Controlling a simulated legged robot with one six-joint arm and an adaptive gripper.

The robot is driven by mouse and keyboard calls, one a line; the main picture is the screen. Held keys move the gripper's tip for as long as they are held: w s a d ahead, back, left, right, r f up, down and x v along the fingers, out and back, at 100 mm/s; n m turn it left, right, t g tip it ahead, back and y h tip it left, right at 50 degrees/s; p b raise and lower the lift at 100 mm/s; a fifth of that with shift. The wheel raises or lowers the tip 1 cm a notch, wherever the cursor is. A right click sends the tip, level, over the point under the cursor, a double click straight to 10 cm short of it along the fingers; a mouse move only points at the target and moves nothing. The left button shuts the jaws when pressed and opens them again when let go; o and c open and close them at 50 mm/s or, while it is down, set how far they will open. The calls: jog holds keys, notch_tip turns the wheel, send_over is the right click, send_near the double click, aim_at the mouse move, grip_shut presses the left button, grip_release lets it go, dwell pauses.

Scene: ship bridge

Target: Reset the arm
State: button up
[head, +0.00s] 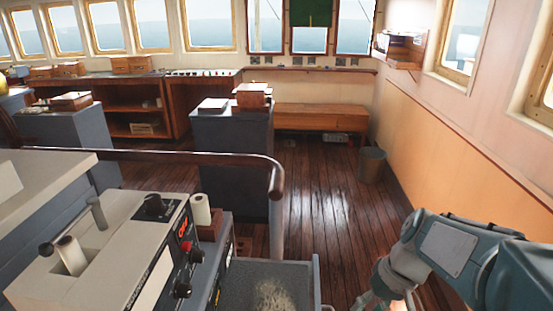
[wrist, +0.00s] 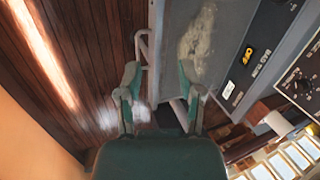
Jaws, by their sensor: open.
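My arm (head: 455,255) reaches in from the lower right of the head view, bent, with its lower end cut off by the bottom edge. My gripper (wrist: 162,98) shows in the wrist view with its two green fingers apart and nothing between them. In the head view only a blurred part of the gripper end shows at the bottom edge. Beyond the fingers are the wooden floor and the side of a grey console top (wrist: 200,50). The fingertips appear apart from the console edge, though the exact gap is hard to tell.
A control console (head: 110,250) with levers and knobs stands at the lower left. A brown handrail (head: 200,158) runs behind it. A grey pedestal (head: 232,150), a wooden bench (head: 320,118) and a bin (head: 371,165) stand farther off. The wooden floor (head: 330,215) in the middle is clear; an orange wall (head: 450,140) is at right.

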jog(key=s+a+r+t+h, duration=0.1)
jog(key=s+r+t+h, duration=0.3)
jog(key=s+r+t, duration=0.2)
jog(key=shift+s+a+r+m, duration=0.35)
jog(key=shift+s+r, duration=0.2)
jog(key=shift+s, duration=0.4)
jog(key=shift+a, duration=0.2)
